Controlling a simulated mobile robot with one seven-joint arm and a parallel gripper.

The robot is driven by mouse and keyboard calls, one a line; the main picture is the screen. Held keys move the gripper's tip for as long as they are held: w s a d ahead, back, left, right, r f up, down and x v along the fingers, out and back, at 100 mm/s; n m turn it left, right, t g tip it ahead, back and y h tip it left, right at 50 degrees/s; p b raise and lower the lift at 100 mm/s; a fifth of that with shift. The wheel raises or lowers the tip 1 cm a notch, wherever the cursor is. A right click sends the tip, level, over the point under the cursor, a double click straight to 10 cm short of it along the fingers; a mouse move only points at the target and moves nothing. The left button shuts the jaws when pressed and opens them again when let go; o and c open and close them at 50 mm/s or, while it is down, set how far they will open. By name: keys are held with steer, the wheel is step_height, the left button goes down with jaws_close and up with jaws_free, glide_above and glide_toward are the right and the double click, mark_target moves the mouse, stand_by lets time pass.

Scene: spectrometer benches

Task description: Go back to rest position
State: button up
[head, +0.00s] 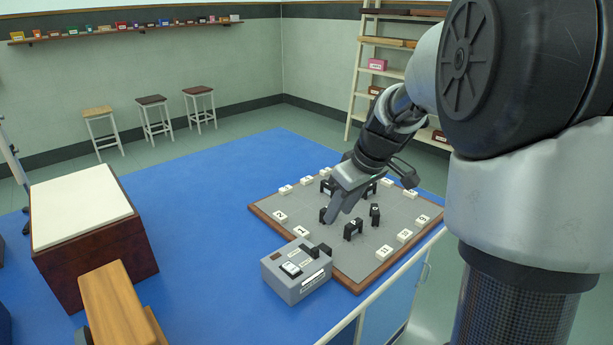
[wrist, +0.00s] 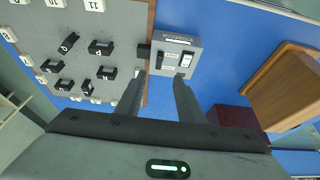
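My gripper (head: 335,215) hangs over the grey board (head: 338,258) with the brown rim, fingers pointing down. In the wrist view my gripper (wrist: 160,80) has its two fingers apart, with nothing between them. Several black blocks (head: 353,229) stand on the board, and white numbered tiles (head: 301,232) line its edges. In the head view the gripper covers part of the board and some blocks. The grey switch box (head: 296,271) sits at the board's near left corner; in the wrist view it shows (wrist: 174,58) beyond the fingertips.
The blue bench top (head: 205,240) is clear left of the board. A dark red box with a white sloped top (head: 85,207) and a wooden piece (head: 118,305) stand at the left. Stools (head: 152,102) and a shelf rack (head: 392,72) are at the back.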

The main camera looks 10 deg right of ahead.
steer(key=s+a+r+m+t+h+p, duration=0.1)
steer(key=s+a+r+m+p, duration=0.2)
steer(key=s+r, duration=0.6)
steer(key=s+a+r+m+h+p, duration=0.1)
steer(key=s+a+r+m+p, duration=0.2)
steer(key=s+r+p, duration=0.5)
steer(key=s, duration=0.7)
steer(key=shift+a+r+t, duration=0.15)
steer(key=shift+r+t, duration=0.2)
steer(key=shift+t, duration=0.05)
